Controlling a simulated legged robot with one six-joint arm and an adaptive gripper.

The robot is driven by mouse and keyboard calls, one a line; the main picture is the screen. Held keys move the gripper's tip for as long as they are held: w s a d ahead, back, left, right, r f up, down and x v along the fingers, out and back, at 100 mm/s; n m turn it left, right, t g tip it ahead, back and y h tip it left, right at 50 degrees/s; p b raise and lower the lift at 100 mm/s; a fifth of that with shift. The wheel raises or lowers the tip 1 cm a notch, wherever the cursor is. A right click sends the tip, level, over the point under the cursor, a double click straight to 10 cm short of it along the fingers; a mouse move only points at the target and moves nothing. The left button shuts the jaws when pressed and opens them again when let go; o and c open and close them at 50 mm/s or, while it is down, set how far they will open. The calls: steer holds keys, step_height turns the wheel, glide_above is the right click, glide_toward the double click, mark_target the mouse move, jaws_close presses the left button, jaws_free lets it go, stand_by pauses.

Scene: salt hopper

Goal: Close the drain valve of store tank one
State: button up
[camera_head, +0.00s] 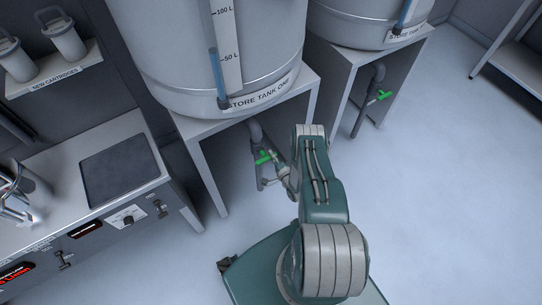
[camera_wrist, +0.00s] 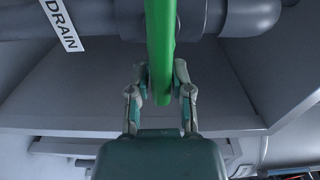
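Store tank one (camera_head: 190,60) stands on a grey stand with its drain pipe (camera_head: 255,131) coming down below it. The green drain valve handle (camera_head: 264,157) shows under the tank. In the wrist view the handle (camera_wrist: 160,40) crosses the grey pipe (camera_wrist: 108,20) at about a right angle. A white DRAIN label (camera_wrist: 62,24) is at the left of the pipe. My gripper (camera_wrist: 161,76) has one finger on each side of the handle, both close against it, and looks shut on it. In the head view my gripper (camera_head: 277,178) is partly hidden by my arm.
A second tank (camera_head: 350,25) with its own green valve handle (camera_head: 384,96) stands to the right. A bench (camera_head: 65,175) with a dark plate and controls is at the left. Stand legs flank the valve. The floor (camera_head: 440,190) at the right is clear.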

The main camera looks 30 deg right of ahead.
steer(key=shift+o, duration=0.8)
steer(key=s, duration=1.2)
steer(key=shift+d, duration=0.25)
steer(key=shift+f, duration=0.1)
